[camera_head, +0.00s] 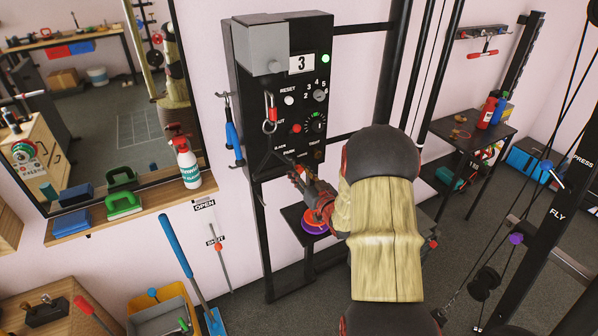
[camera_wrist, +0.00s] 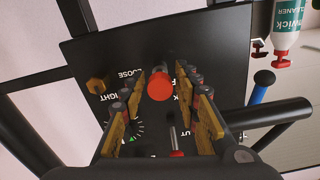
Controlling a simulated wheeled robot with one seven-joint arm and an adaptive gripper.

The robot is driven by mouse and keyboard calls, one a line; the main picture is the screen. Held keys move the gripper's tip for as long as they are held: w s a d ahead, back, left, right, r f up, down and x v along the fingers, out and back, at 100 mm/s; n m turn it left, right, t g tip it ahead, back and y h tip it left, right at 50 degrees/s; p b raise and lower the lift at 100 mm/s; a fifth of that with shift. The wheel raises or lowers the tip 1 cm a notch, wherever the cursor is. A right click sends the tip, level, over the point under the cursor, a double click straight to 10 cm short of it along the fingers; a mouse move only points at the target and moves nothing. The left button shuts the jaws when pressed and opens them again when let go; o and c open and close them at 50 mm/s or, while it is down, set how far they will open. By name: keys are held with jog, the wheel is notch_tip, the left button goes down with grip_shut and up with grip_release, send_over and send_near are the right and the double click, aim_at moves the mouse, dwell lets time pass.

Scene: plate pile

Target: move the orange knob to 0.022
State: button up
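A small orange-brown knob (camera_wrist: 97,86) sits on the black panel by the words LOOSE and TIGHT, left of my fingers in the wrist view. My gripper (camera_wrist: 163,72) is open, its two yellow-padded fingers spread toward the panel. A round red-orange knob (camera_wrist: 159,87) shows between the fingers with space on both sides. I cannot tell which knob the task means. In the head view my gripper (camera_head: 297,176) is at the panel's lower part, and my arm hides some of the area below it. No scale reading 0.022 is legible.
The black cabinet (camera_head: 243,100) shows a display (camera_head: 302,64) reading 3, a green light and a dial (camera_head: 316,122). A spray bottle (camera_head: 187,163) stands on the left shelf. A dark rail crosses the wrist view's right side.

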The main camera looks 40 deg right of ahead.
grip_shut()
dwell(0.6)
